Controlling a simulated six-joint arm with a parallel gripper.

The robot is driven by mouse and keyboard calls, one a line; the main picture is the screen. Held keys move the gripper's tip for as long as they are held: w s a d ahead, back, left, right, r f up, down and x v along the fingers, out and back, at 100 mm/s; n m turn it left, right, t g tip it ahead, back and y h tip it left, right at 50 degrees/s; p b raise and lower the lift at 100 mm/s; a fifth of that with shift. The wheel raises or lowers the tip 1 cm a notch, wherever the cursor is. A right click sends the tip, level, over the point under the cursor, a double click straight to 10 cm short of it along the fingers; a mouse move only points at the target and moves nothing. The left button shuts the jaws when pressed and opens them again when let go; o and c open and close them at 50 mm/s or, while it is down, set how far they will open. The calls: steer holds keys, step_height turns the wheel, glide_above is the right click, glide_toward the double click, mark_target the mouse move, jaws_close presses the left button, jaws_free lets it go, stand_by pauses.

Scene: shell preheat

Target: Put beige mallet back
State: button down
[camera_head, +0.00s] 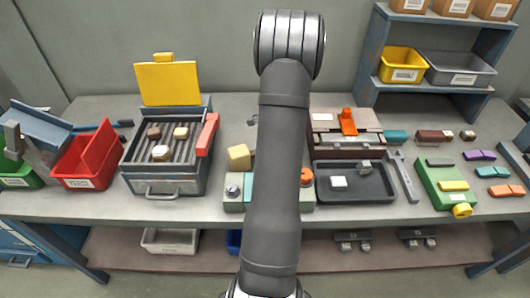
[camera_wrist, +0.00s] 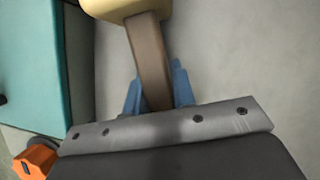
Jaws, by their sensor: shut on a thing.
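The beige mallet shows in the wrist view with its beige head (camera_wrist: 125,7) at the top edge and its brown handle (camera_wrist: 149,50) running down between my fingers. My gripper (camera_wrist: 157,90) has blue fingers shut on the handle, one on each side. In the head view the mallet head (camera_head: 239,157) shows just left of my arm, above the back of the teal and beige fixture. My gripper and the handle are hidden behind my arm there. I cannot tell whether the mallet touches the bench.
A teal block (camera_wrist: 30,65) and an orange knob (camera_wrist: 36,160) sit close at the left in the wrist view. A grill box with a raised yellow lid (camera_head: 168,83) stands left. A dark tray (camera_head: 355,192) lies right of my arm. Grey bench surface is bare behind the mallet.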

steer(key=shift+f, duration=0.55)
steer(key=c, duration=1.1)
jaws_free()
steer(key=v, duration=1.7)
steer(key=shift+w+d+r, duration=0.15)
steer(key=x, duration=1.7)
steer(key=shift+f, duration=0.2)
steer(key=shift+r, duration=0.1)
steer(key=shift+r, duration=0.1)
